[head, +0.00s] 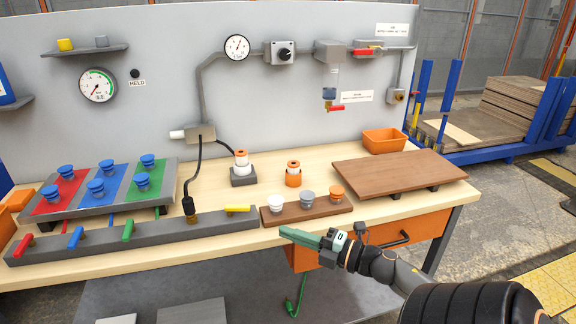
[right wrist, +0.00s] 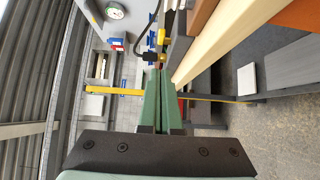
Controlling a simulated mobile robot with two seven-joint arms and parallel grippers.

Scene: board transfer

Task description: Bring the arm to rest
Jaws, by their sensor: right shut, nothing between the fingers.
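My right gripper (head: 284,232) is shut and empty. Its green fingers point left, just in front of the workbench's front edge, near the small brown board with pegs (head: 310,208). In the right wrist view the green fingers (right wrist: 161,78) lie side by side with nothing held between them. My right arm comes in from the lower right of the head view. My left gripper does not show in either view.
The workbench (head: 225,190) carries a sloped tray with red, blue and green panels (head: 60,192), a grey rail with coloured levers (head: 160,235), a large brown board (head: 390,172) and an orange bin (head: 384,141). An orange drawer (head: 420,228) is under the top. Open floor lies to the right.

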